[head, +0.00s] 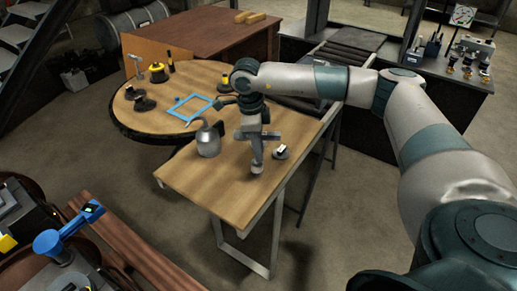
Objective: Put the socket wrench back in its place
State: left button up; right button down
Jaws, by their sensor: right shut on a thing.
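My right gripper (256,136) is over the near part of the wooden table, pointing down. It is shut on a slim greyish thing (257,158) that hangs below the jaws, its pale lower end at or just above the table top. This may be the socket wrench, but it is too small and partly hidden to be sure. I cannot tell whether it touches the table. A light blue open frame (190,107) lies on the round part of the table, left of and beyond the gripper; I cannot tell whether it is the wrench's place. My left gripper is not in view.
A grey can with a spout (208,141) stands just left of the gripper. A small dark disc with a pale top (280,153) lies just right of it. Several dark and yellow pieces stand on the round table (127,115). The table's near left part is clear.

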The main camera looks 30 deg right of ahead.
jog(key=shift+f, duration=0.15)
jog(key=shift+f+b, duration=1)
jog(key=shift+f, duration=0.1)
jog(key=c, duration=1)
grip_release()
jog(key=shift+d+f, duration=0.1)
jog(key=shift+c, duration=0.2)
jog(key=shift+r+p, duration=0.55)
jog(key=shift+r, duration=0.7)
jog(key=shift+r+p, duration=1.4)
jog(key=shift+r, duration=2)
